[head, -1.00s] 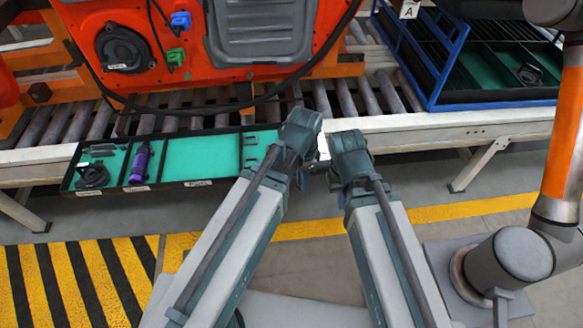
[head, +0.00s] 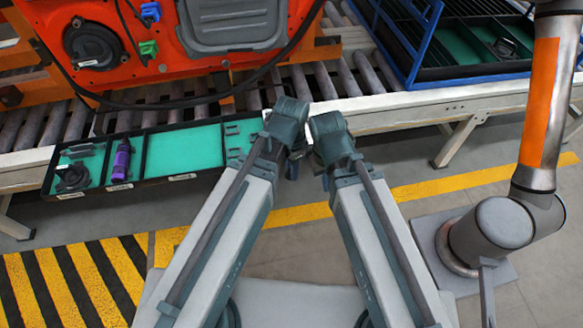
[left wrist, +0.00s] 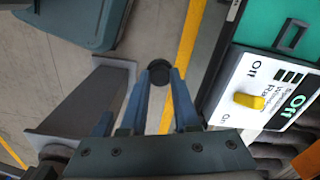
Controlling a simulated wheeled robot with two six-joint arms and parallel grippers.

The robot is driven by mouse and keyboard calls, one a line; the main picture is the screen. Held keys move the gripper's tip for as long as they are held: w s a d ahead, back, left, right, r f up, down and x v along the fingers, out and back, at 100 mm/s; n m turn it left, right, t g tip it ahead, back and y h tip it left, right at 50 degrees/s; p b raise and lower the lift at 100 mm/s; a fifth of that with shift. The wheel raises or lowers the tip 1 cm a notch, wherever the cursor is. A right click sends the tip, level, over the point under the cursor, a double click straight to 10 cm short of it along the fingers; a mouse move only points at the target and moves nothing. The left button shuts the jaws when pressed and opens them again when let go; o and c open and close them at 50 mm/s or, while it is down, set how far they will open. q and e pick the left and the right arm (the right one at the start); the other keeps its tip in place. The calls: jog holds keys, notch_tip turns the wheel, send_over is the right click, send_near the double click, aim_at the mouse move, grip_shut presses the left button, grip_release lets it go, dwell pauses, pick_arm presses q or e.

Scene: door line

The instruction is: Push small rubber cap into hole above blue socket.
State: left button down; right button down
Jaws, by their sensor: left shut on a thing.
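My left gripper (left wrist: 159,88) is shut on a small round black rubber cap (left wrist: 159,70), held at its fingertips in the left wrist view. In the head view my left gripper (head: 294,160) hangs in front of the parts tray's right end, its fingers mostly hidden by the wrist. My right gripper (head: 323,178) is close to its right, and its jaws are too hidden to read. The blue socket (head: 150,11) is on the orange door (head: 205,68) at the top left, above a green socket (head: 148,47). The hole above the blue socket is not visible.
A black cable (head: 200,103) loops below the door. A blue rack (head: 415,45) stands right; an orange-grey robot arm (head: 537,120) stands nearer.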

pick_arm(q)
notch_tip(320, 180, up, 10)
jog(key=p, duration=0.9)
jog(key=shift+f, duration=0.25)
